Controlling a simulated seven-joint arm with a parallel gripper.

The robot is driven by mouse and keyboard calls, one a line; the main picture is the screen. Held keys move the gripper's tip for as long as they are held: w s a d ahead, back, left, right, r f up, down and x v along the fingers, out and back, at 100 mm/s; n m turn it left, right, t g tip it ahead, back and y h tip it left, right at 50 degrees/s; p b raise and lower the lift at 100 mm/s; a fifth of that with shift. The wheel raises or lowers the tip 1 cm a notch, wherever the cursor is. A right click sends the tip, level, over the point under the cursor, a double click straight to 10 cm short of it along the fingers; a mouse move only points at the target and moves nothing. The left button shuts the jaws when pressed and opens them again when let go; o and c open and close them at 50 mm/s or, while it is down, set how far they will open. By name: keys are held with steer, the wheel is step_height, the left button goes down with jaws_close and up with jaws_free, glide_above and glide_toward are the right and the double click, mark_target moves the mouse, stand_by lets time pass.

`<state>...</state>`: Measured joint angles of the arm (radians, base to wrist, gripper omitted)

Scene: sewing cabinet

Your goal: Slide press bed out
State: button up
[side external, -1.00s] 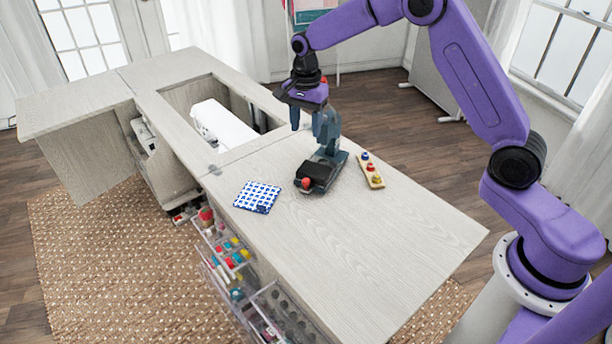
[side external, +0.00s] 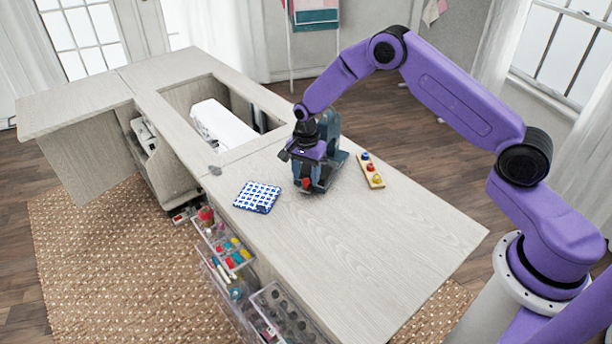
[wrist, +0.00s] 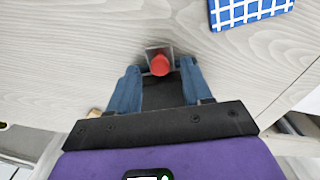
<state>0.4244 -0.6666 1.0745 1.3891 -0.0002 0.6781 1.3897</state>
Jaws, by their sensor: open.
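The small blue-grey press (side external: 331,126) stands on the cabinet top, partly hidden behind my gripper in the side view. Its dark bed shows in the wrist view (wrist: 163,92), with a red knob (wrist: 160,65) on a grey plate at its front end. The knob also shows in the side view (side external: 306,183). My gripper (side external: 306,182) is low over the bed, pointing down. In the wrist view, its open blue fingers (wrist: 160,69) stand on either side of the knob, with visible gaps. I cannot tell how their tips compare with the knob in height.
A blue-and-white patterned cloth (side external: 257,197) lies left of the press. A wooden strip with coloured spools (side external: 370,170) lies to its right. A white sewing machine (side external: 222,126) sits in the cabinet opening behind. The cabinet top (side external: 370,235) is clear toward the front.

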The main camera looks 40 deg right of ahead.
steer(key=shift+f, duration=0.6)
jaws_close()
steer(key=s+a, duration=0.1)
steer(key=a, duration=0.1)
steer(key=s+a, duration=0.1)
steer(key=a, duration=0.2)
steer(key=s+a, duration=0.1)
steer(key=a, duration=0.2)
steer(key=shift+s+a, duration=0.15)
steer(key=shift+s, duration=0.25)
steer(key=shift+c, duration=0.3)
jaws_free()
steer(key=shift+a, duration=0.1)
steer(key=shift+o, duration=0.3)
